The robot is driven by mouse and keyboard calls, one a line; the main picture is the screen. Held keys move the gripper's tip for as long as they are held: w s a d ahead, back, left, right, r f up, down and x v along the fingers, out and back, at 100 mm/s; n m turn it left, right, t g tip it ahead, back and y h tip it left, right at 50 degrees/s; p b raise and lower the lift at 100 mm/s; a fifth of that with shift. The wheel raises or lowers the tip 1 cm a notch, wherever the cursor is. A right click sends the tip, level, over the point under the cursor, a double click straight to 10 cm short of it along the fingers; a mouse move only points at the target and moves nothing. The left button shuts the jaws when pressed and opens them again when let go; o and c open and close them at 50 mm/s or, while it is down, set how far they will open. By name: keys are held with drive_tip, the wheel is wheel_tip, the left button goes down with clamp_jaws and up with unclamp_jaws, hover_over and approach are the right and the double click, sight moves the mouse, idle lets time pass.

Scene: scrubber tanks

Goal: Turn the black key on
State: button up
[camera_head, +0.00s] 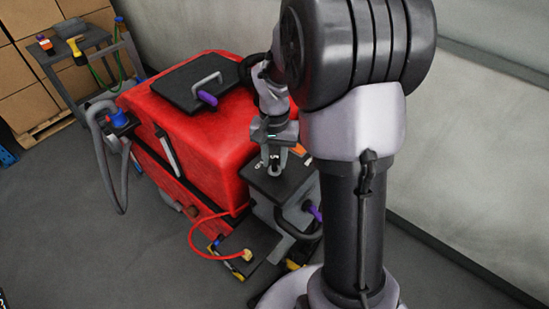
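The red scrubber (195,130) stands in the middle of the view. Its dark control panel (290,190) is on the right end, partly behind my arm. My gripper (273,170) points down over the panel's top, close to it. I cannot tell whether it touches anything there. I cannot make out the black key; the spot under my gripper is hidden or too small to read. The gap between my fingers is too small to judge. Small white marks (259,165) and an orange patch (300,150) show on the panel beside my gripper.
A black lid (185,85) with a handle tops the scrubber. A red hose (196,238) and a grey hose (112,180) hang from it. A grey cart (85,45) and cardboard boxes (25,95) stand back left. A wall is on the right; the front-left floor is clear.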

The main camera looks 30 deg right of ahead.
sight(274, 161)
wheel_tip(274, 161, up, 17)
drive_tip(key=p, duration=0.4)
drive_tip(key=shift+r+p, duration=0.2)
drive_tip(key=shift+p, duration=0.15)
